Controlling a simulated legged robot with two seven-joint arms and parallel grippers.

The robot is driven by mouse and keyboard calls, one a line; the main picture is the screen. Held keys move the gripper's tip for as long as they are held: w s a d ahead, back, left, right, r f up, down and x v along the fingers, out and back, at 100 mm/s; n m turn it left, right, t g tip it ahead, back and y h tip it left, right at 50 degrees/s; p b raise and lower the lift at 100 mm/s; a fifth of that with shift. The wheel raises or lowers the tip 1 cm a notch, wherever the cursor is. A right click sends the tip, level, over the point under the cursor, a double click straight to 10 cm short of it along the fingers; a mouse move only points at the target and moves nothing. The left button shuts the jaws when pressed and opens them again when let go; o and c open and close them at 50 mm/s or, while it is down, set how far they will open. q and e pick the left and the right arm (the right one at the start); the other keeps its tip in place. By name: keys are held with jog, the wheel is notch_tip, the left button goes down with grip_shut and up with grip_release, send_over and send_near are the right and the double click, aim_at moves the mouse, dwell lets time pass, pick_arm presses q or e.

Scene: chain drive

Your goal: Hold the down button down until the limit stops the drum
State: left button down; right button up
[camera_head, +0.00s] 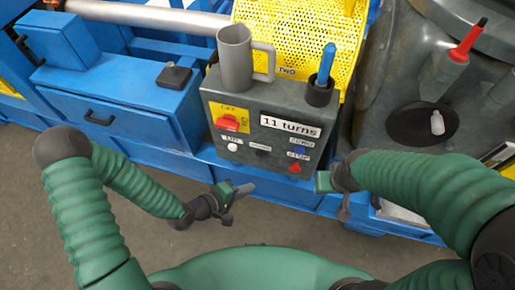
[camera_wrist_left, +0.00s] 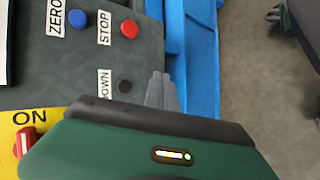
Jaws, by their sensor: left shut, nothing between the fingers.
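The dark control box (camera_head: 255,112) carries a sign reading "11 turns" (camera_head: 290,125). The black down button (camera_head: 263,149) is on its front; in the left wrist view it shows beside its DOWN label (camera_wrist_left: 125,87). My left gripper (camera_head: 248,188) is shut and empty, below the box front in the head view. Its fingertips (camera_wrist_left: 159,88) show beside the button in the wrist view, apart from it in the picture; the depth gap is unclear. My right gripper (camera_head: 324,183) is at the right below the box; its fingers are not clear. The drum is not identifiable.
Nearby are the white button (camera_head: 232,147), red stop button (camera_head: 295,168), blue zero button (camera_head: 299,149) and red switch (camera_head: 228,122). A grey mug (camera_head: 235,60) and a cup with a blue-handled tool (camera_head: 325,68) stand on the box. A yellow perforated guard (camera_head: 290,40) is behind.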

aim_at(260, 154)
pick_arm(q)
jog(key=w+d, duration=0.2)
jog(key=w, duration=0.6)
jog(key=shift+w+d, duration=0.15)
dwell(0.4)
jog(key=shift+r, duration=0.1)
dwell(1.7)
jog(key=shift+w+d+r, duration=0.1)
jog(key=shift+w+d, duration=0.05)
jog(key=shift+w, duration=0.25)
jog(key=shift+w+d, duration=0.1)
jog(key=shift+w, duration=0.4)
dwell(3.9)
